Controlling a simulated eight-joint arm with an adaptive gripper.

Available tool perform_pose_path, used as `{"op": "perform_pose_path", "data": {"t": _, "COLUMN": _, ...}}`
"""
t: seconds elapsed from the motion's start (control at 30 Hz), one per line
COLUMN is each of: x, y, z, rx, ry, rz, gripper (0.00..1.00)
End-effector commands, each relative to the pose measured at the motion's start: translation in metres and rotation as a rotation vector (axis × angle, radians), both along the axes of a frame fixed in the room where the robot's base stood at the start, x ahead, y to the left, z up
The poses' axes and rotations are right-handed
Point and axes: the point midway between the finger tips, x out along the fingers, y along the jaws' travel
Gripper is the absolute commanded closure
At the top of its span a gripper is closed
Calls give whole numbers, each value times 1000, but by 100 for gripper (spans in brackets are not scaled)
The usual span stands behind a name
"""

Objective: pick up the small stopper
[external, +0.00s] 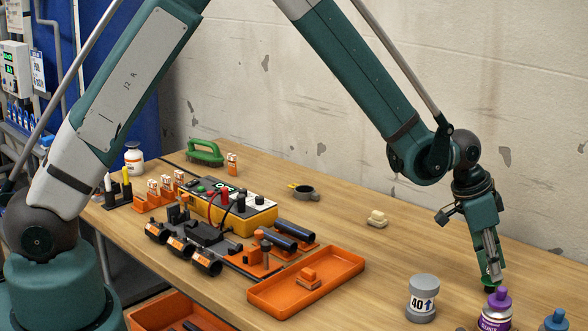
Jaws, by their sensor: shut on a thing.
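My gripper (490,278) is at the right side of the table, pointing down, with its jaws shut. A small dark green piece (489,284) shows at its fingertips; I take it to be the small stopper, though it is mostly hidden by the fingers and its shape is hard to make out. The fingertips are low, just behind the purple cap of a bottle (495,316) in the picture. I cannot tell whether the piece touches the table.
A grey jar (422,300) marked 40 stands left of my gripper, and a blue-capped bottle (557,320) stands to the right. An orange tray (335,277) holds an orange block. A beige piece (377,218) lies farther back. Pipes (207,263) and a yellow meter (262,220) crowd the left.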

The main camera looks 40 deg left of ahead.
Motion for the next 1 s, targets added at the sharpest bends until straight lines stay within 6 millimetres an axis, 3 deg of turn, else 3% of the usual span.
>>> {"op": "perform_pose_path", "data": {"t": 0.27, "x": 0, "y": 0, "z": 24, "rx": 0, "ry": 0, "rz": 0, "gripper": 97}}
{"op": "perform_pose_path", "data": {"t": 0.7, "x": 0, "y": 0, "z": 85, "rx": 0, "ry": 0, "rz": 0, "gripper": 97}}
{"op": "perform_pose_path", "data": {"t": 1.0, "x": 0, "y": 0, "z": 99, "rx": 0, "ry": 0, "rz": 0, "gripper": 97}}
